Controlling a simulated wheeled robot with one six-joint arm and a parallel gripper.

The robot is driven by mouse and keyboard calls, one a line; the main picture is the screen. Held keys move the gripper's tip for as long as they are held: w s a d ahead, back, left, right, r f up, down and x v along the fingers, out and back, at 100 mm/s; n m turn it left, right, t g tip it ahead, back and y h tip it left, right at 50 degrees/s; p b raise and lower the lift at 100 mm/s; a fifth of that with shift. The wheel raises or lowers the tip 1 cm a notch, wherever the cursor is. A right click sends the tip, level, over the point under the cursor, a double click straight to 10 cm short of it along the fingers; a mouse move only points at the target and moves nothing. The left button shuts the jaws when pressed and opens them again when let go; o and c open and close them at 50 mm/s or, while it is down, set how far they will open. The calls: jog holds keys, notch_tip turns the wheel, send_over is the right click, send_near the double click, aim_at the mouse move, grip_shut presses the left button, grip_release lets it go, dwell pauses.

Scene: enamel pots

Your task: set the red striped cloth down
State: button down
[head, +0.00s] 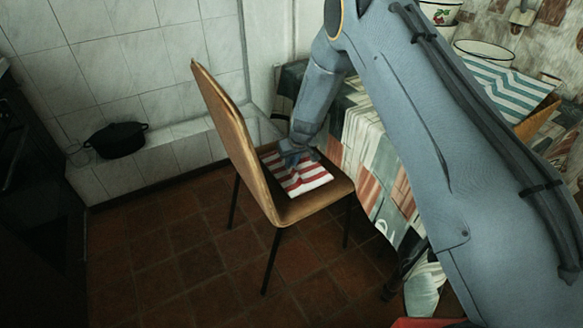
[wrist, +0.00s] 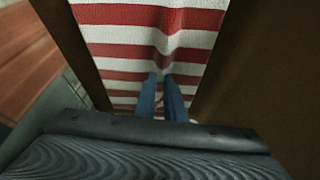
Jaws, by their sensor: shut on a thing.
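The red striped cloth (head: 302,180), red and white, lies over the seat of the wooden chair (head: 290,211) in the head view. My gripper (head: 291,151) is at the cloth's far part, low over the seat. In the wrist view the cloth (wrist: 115,32) fills the upper middle. The two blue fingers of my gripper (wrist: 162,90) are close together, shut on a raised fold of the cloth. The fingertips are partly hidden in the fold.
The chair's backrest (head: 228,125) rises left of my gripper. A black pot (head: 117,140) sits on the tiled ledge at left.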

jog(key=shift+f, duration=1.2)
jog(key=shift+f, duration=0.15)
jog(key=c, duration=1.8)
grip_release()
jog(key=shift+c, duration=0.2)
